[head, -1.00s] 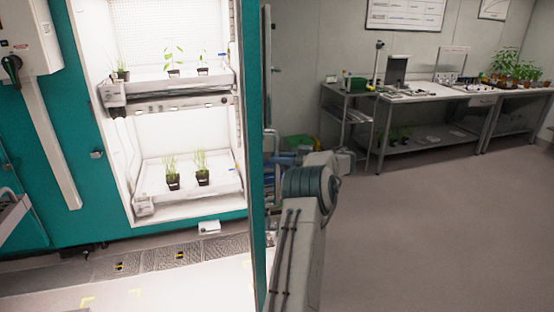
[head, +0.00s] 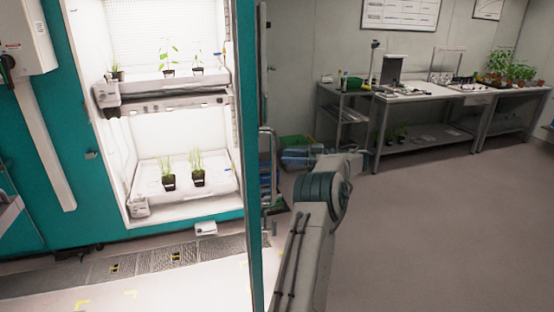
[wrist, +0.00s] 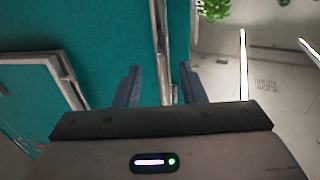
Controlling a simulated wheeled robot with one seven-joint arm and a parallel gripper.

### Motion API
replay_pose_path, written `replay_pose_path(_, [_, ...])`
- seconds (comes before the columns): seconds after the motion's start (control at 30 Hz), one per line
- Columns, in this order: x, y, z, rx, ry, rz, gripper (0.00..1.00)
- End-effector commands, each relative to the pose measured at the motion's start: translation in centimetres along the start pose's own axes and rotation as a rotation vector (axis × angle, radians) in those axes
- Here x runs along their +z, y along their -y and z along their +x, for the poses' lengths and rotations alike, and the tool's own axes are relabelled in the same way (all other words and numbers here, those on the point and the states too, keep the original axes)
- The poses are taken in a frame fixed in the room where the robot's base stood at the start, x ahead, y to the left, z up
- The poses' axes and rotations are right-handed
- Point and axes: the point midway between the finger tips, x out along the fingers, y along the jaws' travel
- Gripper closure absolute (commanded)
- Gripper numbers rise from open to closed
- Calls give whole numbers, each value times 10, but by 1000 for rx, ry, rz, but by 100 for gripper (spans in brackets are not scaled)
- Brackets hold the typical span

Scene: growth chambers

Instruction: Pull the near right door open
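The near right door (head: 247,150) is a teal panel standing swung open, seen nearly edge-on in the head view. Beside it the lit chamber (head: 170,130) is open, with potted seedlings on two shelves. In the wrist view, the teal door face (wrist: 100,30) fills the left and middle. A pale upright bar (wrist: 161,40), seemingly the handle, runs down between the two dark fingers of my gripper (wrist: 160,84). The fingers are apart, with a gap on both sides. I cannot tell whether either touches the bar. In the head view my gripper is not clearly seen.
A metal workbench (head: 420,97) with trays and plants stands along the back right wall. A green crate (head: 296,142) and bluish items lie on the floor near the door. The floor (head: 450,220) at right is clear. A floor grating (head: 145,260) runs before the chamber.

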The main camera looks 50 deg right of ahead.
Motion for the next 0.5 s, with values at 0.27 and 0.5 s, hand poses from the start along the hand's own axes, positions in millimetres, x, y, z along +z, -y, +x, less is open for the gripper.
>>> replay_pose_path(0.27, [1, 0, -61, 0, -1, -4, 63])
replay_pose_path(0.5, [0, 0, -80, -3, -2, -3, 63])
